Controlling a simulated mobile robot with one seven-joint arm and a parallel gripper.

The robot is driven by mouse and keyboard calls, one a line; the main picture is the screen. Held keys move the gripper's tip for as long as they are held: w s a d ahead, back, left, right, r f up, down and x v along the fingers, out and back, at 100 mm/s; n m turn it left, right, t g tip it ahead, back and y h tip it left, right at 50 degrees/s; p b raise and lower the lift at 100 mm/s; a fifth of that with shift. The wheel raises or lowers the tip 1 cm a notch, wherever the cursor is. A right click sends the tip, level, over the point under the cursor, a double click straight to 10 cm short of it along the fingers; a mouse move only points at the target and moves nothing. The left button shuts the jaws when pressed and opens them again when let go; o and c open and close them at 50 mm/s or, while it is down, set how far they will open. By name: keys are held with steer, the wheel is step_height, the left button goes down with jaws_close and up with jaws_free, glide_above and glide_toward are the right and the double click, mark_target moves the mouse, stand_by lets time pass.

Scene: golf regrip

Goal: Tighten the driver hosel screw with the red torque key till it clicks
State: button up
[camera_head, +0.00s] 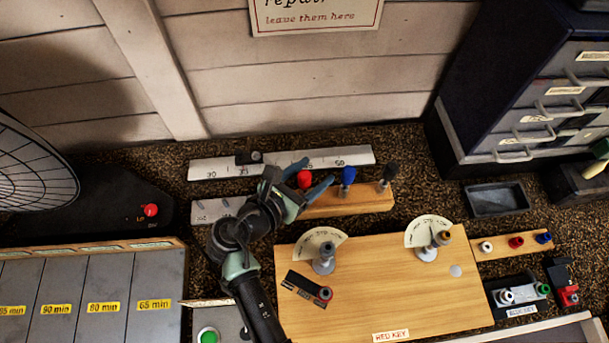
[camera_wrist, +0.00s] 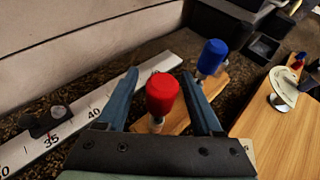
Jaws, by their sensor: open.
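The red torque key shows as a red-handled tool standing in a wooden rack, in the head view (camera_head: 304,179) and the wrist view (camera_wrist: 163,96). My gripper (camera_head: 314,174) is open, with one finger on each side of the red handle. In the wrist view, the handle sits between the fingers (camera_wrist: 160,76); I cannot tell whether either touches it. A wooden board (camera_head: 370,305) labelled "RED KEY" holds two posts with fan-shaped dials, a left one (camera_head: 323,262) and a right one (camera_head: 427,252). I cannot tell which holds the driver hosel screw.
A blue-handled key (camera_head: 348,176) and a black-handled key (camera_head: 390,173) stand right of the red one. A white ruler (camera_head: 320,158) lies behind the rack. A black block with a red ring (camera_head: 310,289) lies on the board. A drawer cabinet (camera_head: 530,90) stands at right.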

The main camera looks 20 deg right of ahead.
steer(key=shift+w+d+f, duration=0.1)
steer(key=shift+d, duration=0.15)
jaws_close()
stand_by(0.3)
